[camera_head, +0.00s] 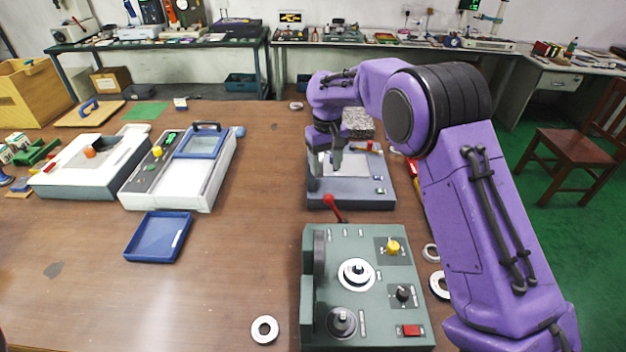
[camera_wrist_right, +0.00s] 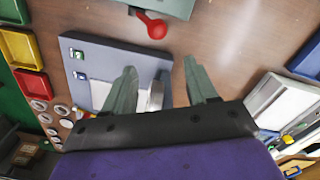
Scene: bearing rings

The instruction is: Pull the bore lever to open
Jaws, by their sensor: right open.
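The green-grey machine (camera_head: 345,265) stands at the front right of the table. A lever with a red ball knob (camera_head: 333,206) leans up from its far edge. The knob also shows at the top of the right wrist view (camera_wrist_right: 152,28), beside part of the machine (camera_wrist_right: 172,6). My right gripper (camera_head: 325,165) is over the grey-blue device behind the machine, apart from the lever. Its two fingers (camera_wrist_right: 160,78) are spread, with nothing held between them. My left gripper is not in view.
The grey-blue device (camera_head: 377,199) is under my right gripper. Loose rings lie beside the machine, one at its left (camera_head: 265,329). A blue tray (camera_head: 158,237) and a white-and-grey device (camera_head: 187,185) stand left. The table between is clear.

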